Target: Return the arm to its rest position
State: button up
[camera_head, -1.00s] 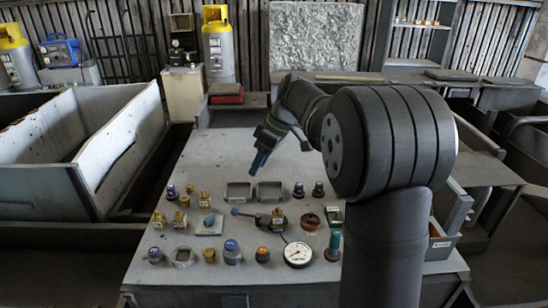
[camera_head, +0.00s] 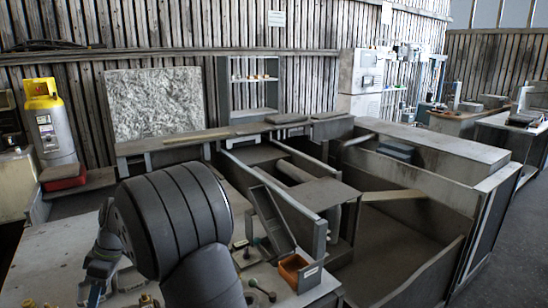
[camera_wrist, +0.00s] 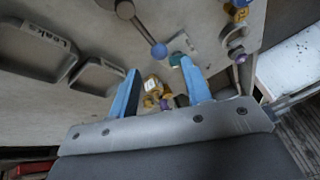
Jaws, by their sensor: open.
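My arm is at the lower left of the head view, bent over the table (camera_head: 40,262). My gripper (camera_head: 92,294) is low at the left there, partly behind my own arm. In the wrist view its two blue fingers stand apart with nothing held between them, so my gripper (camera_wrist: 159,66) is open. The fingers appear apart from these parts, though the gap is hard to judge.
Two shallow trays lie on the panel, one marked "Leaks" (camera_wrist: 38,50). An orange-brown bin (camera_head: 293,268) and a tilted grey panel (camera_head: 270,220) stand right of my arm. A yellow-topped cylinder (camera_head: 50,125) stands at the back left. Open floor is at far right.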

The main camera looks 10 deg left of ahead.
jog(key=x, duration=0.6)
jog(key=v, duration=1.7)
jog(key=x, duration=1.7)
jog(key=shift+a+f, duration=0.1)
jog(key=shift+w+a+m+t+y, duration=0.3)
jog(key=shift+w+m, duration=0.2)
jog(key=shift+m, duration=0.5)
